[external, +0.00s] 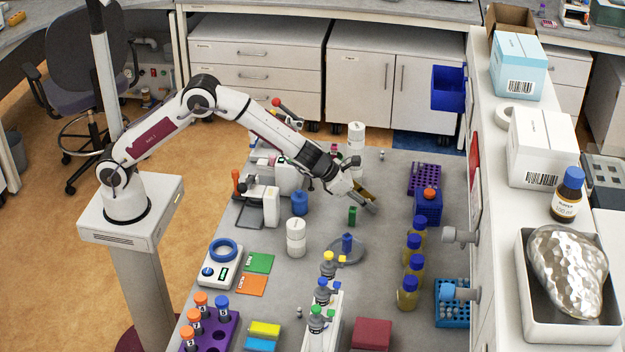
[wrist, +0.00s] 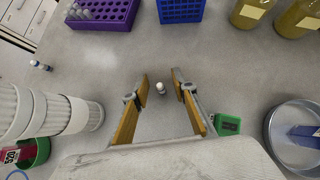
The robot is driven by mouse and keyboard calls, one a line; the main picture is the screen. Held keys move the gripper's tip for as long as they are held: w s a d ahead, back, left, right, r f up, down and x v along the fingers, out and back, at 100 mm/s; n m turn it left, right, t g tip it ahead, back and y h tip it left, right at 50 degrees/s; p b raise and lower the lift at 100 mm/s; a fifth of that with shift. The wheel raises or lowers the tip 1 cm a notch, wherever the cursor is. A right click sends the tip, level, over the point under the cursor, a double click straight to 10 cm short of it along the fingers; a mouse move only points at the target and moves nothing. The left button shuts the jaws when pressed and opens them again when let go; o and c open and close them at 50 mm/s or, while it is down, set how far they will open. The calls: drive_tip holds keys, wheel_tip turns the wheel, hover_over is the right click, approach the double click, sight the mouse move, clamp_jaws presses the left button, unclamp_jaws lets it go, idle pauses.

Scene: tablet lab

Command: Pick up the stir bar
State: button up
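A small white rounded piece that looks like the stir bar (wrist: 160,87) lies on the grey bench in the wrist view, with a dark patch at its lower end. It sits between the fingertips of my gripper (wrist: 160,82), with a gap on either side. The gripper is open, its two tan-padded fingers spread and pointing down at the bench. In the external view my gripper (external: 369,203) is low over the bench, and I cannot make out the stir bar there. I cannot tell the exact height of the fingertips above the bench.
A green block (wrist: 228,124) is close by the right finger. A round dish (wrist: 272,128) with a blue piece lies further right. A tall white bottle (wrist: 85,114) stands left. A purple rack (wrist: 117,24), a blue rack (external: 428,210) and yellow bottles (external: 407,297) stand beyond.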

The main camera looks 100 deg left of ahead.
clamp_jaws()
drive_tip(key=shift+r, duration=0.25)
drive_tip(key=shift+r, duration=4.8)
